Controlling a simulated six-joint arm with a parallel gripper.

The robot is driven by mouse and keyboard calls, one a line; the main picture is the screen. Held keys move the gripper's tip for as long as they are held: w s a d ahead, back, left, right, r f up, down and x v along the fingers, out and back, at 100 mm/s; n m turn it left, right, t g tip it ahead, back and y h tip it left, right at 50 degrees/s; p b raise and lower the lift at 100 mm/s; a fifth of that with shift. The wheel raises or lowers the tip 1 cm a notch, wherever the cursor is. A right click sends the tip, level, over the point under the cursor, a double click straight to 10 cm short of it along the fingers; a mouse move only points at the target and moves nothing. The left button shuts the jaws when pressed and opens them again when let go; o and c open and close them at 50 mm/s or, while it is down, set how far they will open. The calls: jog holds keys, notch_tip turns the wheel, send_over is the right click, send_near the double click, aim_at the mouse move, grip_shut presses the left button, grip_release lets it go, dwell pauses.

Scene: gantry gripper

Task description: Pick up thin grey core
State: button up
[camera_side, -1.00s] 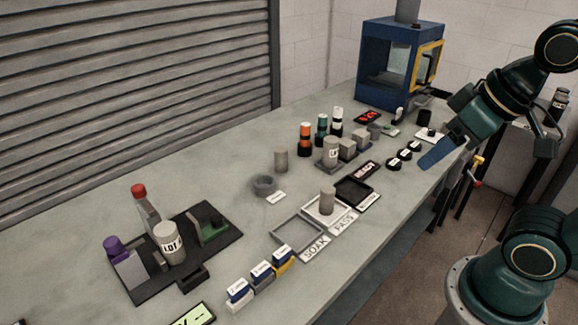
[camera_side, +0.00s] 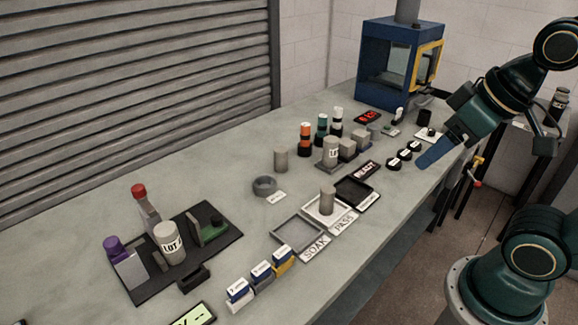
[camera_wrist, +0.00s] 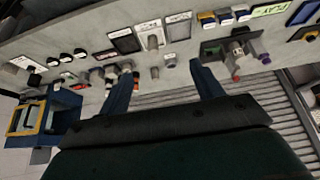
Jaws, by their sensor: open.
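Two plain grey cylinders stand upright in the side view. One grey core (camera_side: 327,200) stands in the pale tray by the PASS label. The other grey core (camera_side: 281,159) stands on bare bench behind the trays. I cannot tell for sure which is the thin one. In the wrist view the tray core (camera_wrist: 153,41) and the free-standing core (camera_wrist: 155,73) both show small and distant. My gripper (camera_side: 434,153) is at the right, above the bench's front edge, well away from both. In the wrist view my gripper's fingers (camera_wrist: 164,72) are spread with nothing held between them.
A grey ring (camera_side: 264,186) lies near the free core. A dark fixture plate (camera_side: 222,246) is at left, a blue cabinet (camera_side: 387,62) at the back. An empty grey tray (camera_side: 273,236) lies by SOAK.

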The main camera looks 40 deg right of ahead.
jog(key=w+d+r+m+g, duration=0.1)
jog(key=w+r+m, duration=0.5)
jog(key=w, duration=0.7)
jog(key=m+g, duration=0.5)
jog(key=m, duration=0.8)
send_over(280, 149)
notch_tip(280, 149, down, 21)
jog(key=shift+r, duration=0.1)
jog(key=shift+f, duration=4.3)
